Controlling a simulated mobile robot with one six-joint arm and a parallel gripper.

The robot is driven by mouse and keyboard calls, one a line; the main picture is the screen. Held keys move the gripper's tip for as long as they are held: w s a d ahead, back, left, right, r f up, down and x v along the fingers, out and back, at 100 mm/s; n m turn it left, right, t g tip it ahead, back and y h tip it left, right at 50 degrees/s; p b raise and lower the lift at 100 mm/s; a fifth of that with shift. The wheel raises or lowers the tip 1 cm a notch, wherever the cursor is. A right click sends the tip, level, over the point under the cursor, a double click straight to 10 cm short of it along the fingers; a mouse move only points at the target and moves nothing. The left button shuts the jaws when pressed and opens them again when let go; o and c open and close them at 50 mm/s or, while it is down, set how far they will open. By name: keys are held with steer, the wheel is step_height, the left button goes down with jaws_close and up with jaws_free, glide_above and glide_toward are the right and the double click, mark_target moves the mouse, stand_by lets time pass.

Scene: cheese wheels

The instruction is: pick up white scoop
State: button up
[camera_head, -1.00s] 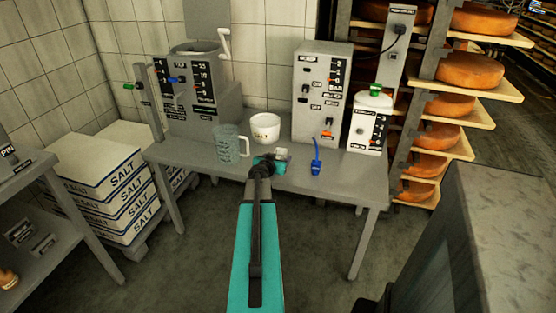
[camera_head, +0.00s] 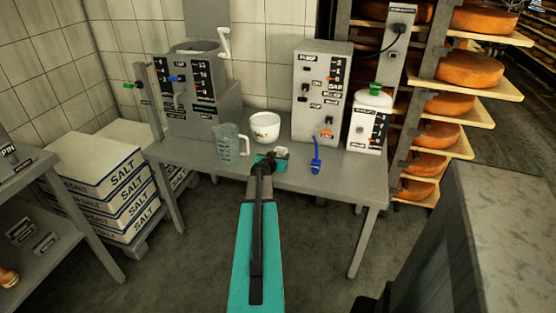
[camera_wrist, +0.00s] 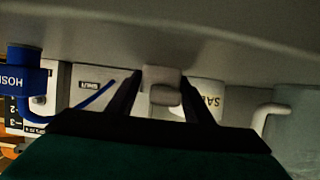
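The white scoop (camera_head: 282,152) is a small pale piece low over or on the grey table, just past the end of my arm. In the wrist view the scoop (camera_wrist: 163,84) shows as a blocky white shape between the two dark fingers. My gripper (camera_head: 268,160) is teal and dark and reaches over the table's front part. In the wrist view my gripper (camera_wrist: 161,78) has its fingers apart, one on each side of the scoop. A thin gap seems to show, but contact is hard to tell. The scoop's underside is hidden.
A white cup (camera_head: 265,128) stands behind my gripper and a grey-green jug (camera_head: 229,145) to its left. A blue hose tool (camera_head: 316,163) lies to the right. Machines stand along the table's back. The table (camera_head: 345,183) is bare at the front right.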

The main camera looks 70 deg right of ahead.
steer(key=c, duration=0.6)
steer(key=shift+o, duration=0.2)
